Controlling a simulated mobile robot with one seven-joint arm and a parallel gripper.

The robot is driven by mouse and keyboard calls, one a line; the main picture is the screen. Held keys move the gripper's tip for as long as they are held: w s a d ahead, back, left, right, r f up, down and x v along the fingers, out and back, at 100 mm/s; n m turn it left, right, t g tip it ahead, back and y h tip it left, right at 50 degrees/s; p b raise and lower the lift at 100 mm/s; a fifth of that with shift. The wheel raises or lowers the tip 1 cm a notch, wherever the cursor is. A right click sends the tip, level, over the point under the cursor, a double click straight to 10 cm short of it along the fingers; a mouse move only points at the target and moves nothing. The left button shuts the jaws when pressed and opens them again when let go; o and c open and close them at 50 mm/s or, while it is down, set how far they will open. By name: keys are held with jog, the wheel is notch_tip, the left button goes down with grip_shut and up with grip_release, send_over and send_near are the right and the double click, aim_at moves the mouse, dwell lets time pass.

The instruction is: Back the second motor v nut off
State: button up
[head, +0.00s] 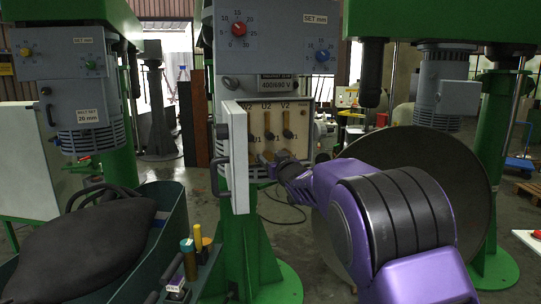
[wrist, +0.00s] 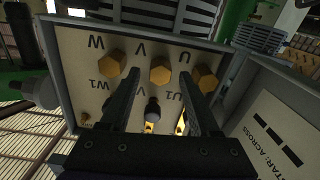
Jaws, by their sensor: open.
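The open motor terminal box (head: 283,113) is on the middle machine, and its board (wrist: 75,45) shows upside down in the wrist view. Three brass hex nuts sit in a row by the W, V and U letters: the W nut (wrist: 112,63), the V nut (wrist: 160,73) in the middle and the U nut (wrist: 206,78). My gripper (wrist: 160,80) is open, with one finger on each side of the V nut. Whether the fingers touch it I cannot tell. In the head view my gripper (head: 272,163) is at the board's lower edge, small and partly hidden by my wrist.
The grey box door (head: 236,158) stands open left of the board, its star diagram (wrist: 275,135) facing the wrist camera. A green tub (head: 150,253) with a dark bag is lower left; a large round disc (head: 440,165) is right.

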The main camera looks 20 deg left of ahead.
jog(key=shift+w+a, duration=0.3)
jog(key=shift+w, duration=0.05)
grip_shut()
